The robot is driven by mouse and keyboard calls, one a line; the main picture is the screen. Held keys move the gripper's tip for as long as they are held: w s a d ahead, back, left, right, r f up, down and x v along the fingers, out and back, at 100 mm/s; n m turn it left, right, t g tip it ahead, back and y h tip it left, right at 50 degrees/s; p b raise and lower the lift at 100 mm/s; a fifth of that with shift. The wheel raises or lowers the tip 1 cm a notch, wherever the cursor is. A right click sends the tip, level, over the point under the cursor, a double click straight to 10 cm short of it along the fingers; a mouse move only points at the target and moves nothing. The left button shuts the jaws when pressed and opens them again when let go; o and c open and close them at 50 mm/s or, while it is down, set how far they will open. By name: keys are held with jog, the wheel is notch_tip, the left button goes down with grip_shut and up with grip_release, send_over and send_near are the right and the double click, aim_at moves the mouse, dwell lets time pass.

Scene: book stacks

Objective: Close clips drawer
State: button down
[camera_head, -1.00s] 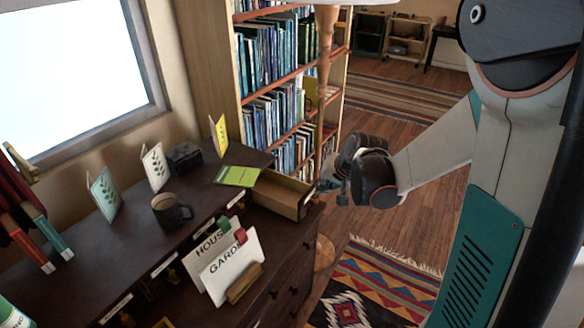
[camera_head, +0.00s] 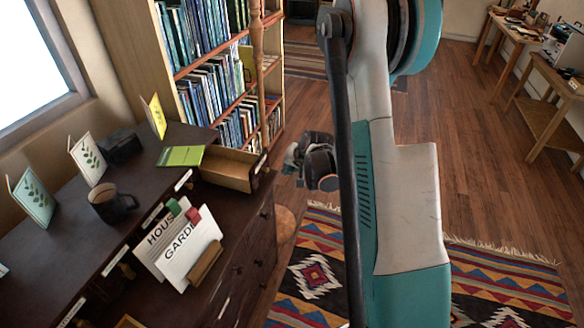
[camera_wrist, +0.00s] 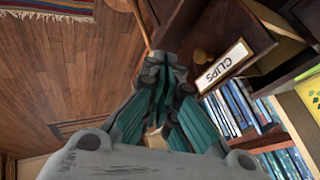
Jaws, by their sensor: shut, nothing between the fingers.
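The clips drawer (camera_head: 228,171) is a small wooden drawer pulled out from the upper part of the dark desk, with an empty-looking inside.
On the desk (camera_head: 55,255) are a dark mug (camera_head: 111,203), upright cards and a green pad (camera_head: 181,156) beside the drawer. Cards in a wooden holder (camera_head: 205,264) stand in front. A bookshelf (camera_head: 215,82) is behind. Open floor and a patterned rug (camera_head: 318,275) lie to the right.

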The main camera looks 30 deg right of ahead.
jog(key=shift+w+a+f+b, duration=0.25)
jog(key=shift+w+a, duration=0.15)
jog(key=shift+w, duration=0.3)
jog(key=shift+w+a+f+b, duration=0.2)
jog(key=shift+w+a, duration=0.25)
jog(key=shift+w, duration=0.2)
jog(key=shift+w+a+f+b, duration=0.15)
jog(key=shift+w+a+b, duration=0.2)
jog(key=shift+w, duration=0.35)
